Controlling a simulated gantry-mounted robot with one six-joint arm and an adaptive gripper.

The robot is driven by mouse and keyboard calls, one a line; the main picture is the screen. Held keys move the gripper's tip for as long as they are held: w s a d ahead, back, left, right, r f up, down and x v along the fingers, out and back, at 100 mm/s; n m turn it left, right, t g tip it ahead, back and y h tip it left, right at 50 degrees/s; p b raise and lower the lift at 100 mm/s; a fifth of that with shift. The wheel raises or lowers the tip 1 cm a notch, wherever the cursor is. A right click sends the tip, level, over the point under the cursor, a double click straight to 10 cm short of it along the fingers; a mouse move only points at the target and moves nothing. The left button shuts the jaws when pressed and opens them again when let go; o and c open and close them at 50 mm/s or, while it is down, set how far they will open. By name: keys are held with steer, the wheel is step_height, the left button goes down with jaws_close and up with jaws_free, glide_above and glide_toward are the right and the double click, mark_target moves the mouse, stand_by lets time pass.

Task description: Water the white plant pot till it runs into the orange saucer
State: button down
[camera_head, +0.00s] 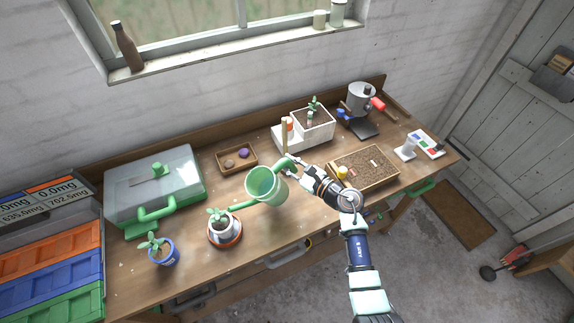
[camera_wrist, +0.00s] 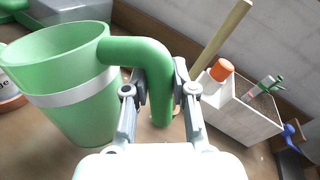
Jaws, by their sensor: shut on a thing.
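A green watering can (camera_head: 266,187) with a pale band is tilted above the bench, its spout (camera_head: 246,206) pointing left toward the white plant pot (camera_head: 223,230). My gripper (camera_head: 297,168) is shut on the can's handle; the wrist view shows both fingers around the green handle (camera_wrist: 155,75). The white pot holds a small green seedling and stands in the orange saucer (camera_head: 226,244). The spout tip is close to the pot's rim. I cannot make out a water stream or water in the saucer.
A blue pot (camera_head: 163,252) with a seedling stands left of the saucer. A green-based clear case (camera_head: 155,185) is behind. A small wooden tray (camera_head: 236,160), white planter box (camera_head: 305,130) and soil tray (camera_head: 363,171) stand along the bench.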

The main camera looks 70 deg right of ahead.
steer(key=shift+s+d+f+m+b, duration=0.1)
steer(key=shift+f+m+b, duration=0.1)
steer(key=shift+f, duration=0.2)
steer(key=shift+d+f+m+b, duration=0.1)
steer(key=shift+f+b, duration=0.1)
steer(key=shift+f, duration=0.15)
steer(key=shift+r, duration=0.1)
step_height(320, 180, up, 5)
steer(key=p, duration=0.4)
steer(key=shift+r+p, duration=0.1)
steer(key=shift+p, duration=0.3)
stand_by(0.6)
